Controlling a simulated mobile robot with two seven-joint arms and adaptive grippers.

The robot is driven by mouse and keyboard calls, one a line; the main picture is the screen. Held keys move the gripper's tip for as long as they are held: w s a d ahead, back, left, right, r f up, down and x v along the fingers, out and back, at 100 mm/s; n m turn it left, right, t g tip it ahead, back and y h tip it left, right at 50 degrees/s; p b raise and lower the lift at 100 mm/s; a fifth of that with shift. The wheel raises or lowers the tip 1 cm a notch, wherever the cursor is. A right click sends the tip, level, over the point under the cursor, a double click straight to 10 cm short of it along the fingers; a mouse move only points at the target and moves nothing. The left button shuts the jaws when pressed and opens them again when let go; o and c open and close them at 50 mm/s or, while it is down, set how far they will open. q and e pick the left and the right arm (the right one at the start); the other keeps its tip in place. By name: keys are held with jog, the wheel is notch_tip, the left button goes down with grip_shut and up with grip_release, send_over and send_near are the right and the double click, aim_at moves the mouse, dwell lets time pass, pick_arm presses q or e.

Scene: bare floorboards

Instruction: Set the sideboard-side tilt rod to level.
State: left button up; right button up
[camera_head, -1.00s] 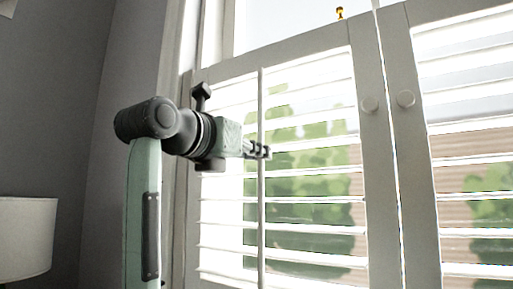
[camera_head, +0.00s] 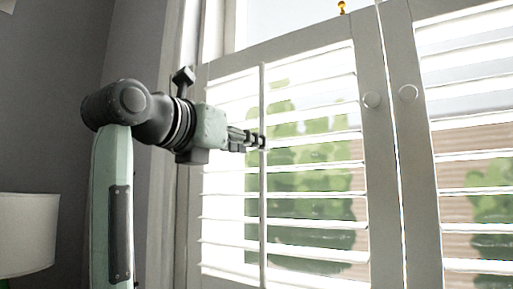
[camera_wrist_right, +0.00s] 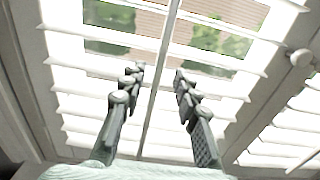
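The tilt rod (camera_head: 262,210) is a thin, pale vertical bar in front of the left shutter panel. Its slats (camera_head: 310,199) are partly open, with greenery and brick showing between them. My right gripper (camera_head: 260,142) is at the rod's upper-middle part, its fingertips overlapping the rod in the head view. In the right wrist view the gripper (camera_wrist_right: 158,72) is open, and the rod (camera_wrist_right: 157,85) runs through the gap between the two fingers, touching neither visibly. How deep the rod sits between the fingertips is unclear. My left gripper is not in view.
A second shutter panel (camera_head: 427,150) stands at the right. A lamp with a white shade (camera_head: 28,232) stands at the lower left by the grey wall. No sideboard is visible.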

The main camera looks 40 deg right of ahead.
jog(key=v, duration=0.8)
jog(key=shift+s, duration=0.1)
jog(key=shift+a, duration=0.1)
